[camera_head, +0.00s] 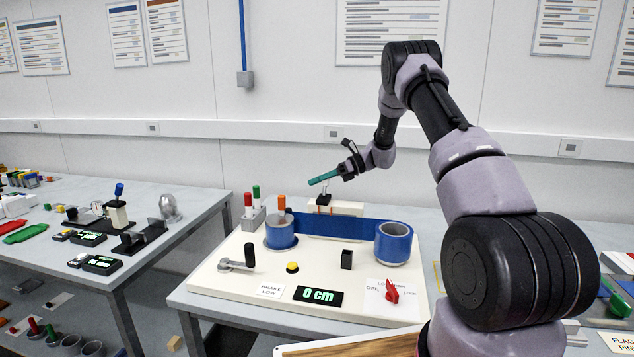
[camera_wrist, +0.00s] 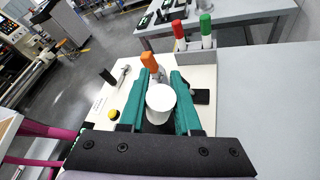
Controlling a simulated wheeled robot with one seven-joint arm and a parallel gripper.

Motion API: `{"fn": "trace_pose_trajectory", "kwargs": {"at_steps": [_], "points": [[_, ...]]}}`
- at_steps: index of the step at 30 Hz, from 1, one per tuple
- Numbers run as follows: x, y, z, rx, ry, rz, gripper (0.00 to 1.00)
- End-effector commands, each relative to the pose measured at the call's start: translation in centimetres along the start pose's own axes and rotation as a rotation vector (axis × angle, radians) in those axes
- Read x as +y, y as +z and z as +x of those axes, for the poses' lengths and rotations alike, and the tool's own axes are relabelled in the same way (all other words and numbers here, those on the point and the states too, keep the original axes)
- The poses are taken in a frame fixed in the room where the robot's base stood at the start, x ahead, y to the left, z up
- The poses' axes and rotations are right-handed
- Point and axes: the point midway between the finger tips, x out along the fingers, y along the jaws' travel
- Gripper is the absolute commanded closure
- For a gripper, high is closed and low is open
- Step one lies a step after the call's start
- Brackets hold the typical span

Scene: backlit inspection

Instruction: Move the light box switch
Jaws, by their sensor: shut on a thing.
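My gripper (camera_head: 323,178) reaches over the back of the white panel with its teal fingers pointing left. A small switch on a cream housing (camera_head: 345,207) stands right under it, with a dark post rising towards the fingers. In the wrist view a white round-ended piece (camera_wrist: 160,97) sits between the two teal fingers, and my gripper (camera_wrist: 160,85) is shut on it. It appears to be the tip of that switch's lever; its lower part is hidden. Any label on this switch is not visible.
Red and green handles (camera_head: 248,200) stand behind left.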

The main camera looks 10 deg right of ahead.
Motion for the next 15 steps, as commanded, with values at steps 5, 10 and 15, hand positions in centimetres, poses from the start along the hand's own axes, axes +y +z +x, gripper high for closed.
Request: {"fn": "trace_pose_trajectory", "kwargs": {"at_steps": [5,10,15], "points": [[0.02,0.02,-0.07,0.001,-0.004,-0.006,1.00],[0.30,0.00,-0.01,0.010,-0.023,-0.042,1.00],[0.88,-0.05,0.12,0.029,-0.066,-0.124,1.00]]}}
